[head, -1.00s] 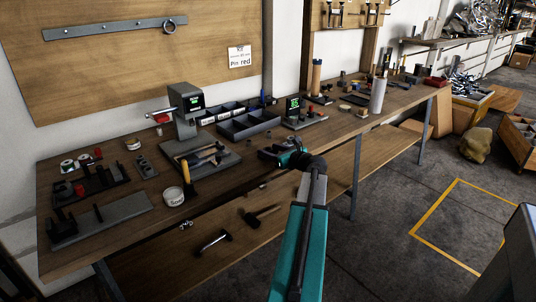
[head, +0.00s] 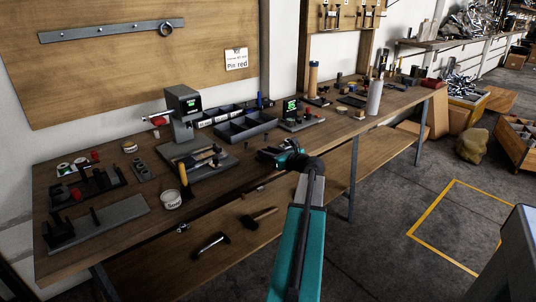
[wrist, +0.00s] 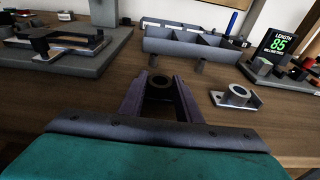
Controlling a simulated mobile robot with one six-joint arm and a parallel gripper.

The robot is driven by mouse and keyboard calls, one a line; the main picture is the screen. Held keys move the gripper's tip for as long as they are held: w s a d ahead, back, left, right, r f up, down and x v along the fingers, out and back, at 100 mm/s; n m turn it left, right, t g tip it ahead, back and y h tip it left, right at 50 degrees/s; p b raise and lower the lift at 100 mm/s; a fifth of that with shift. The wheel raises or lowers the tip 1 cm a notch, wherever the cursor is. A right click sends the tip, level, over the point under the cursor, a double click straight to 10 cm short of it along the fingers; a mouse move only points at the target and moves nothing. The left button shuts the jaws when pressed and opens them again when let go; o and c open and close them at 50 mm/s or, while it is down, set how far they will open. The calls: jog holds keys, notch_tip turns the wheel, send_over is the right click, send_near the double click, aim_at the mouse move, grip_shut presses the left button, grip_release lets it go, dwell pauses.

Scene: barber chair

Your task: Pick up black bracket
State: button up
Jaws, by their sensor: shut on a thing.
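My gripper (head: 266,156) is low over the middle of the workbench, in front of the grey compartment tray. In the wrist view my gripper (wrist: 160,86) has its two fingers on either side of a small dark bracket (wrist: 159,80) with a round ring, and is shut on it. The bracket's lower part is hard to make out between the fingers, and I cannot tell whether it touches the bench. In the head view the bracket is too small and dark to tell from the gripper.
A lighter grey bracket with a ring (wrist: 236,96) lies just right of the fingers. The compartment tray (wrist: 195,50) stands behind. A green display reading 85 (wrist: 280,43) is at right. A press-like stand (head: 183,115) with tools on its base is at left.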

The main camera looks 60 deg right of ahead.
jog(key=shift+r, duration=0.75)
notch_tip(320, 180, up, 2)
jog(key=s+a+r, duration=0.1)
jog(key=s+a, duration=0.7)
jog(key=s, duration=0.5)
jog(key=shift+s, duration=0.35)
jog(key=shift+r+p, duration=0.2)
jog(key=shift+p, duration=0.2)
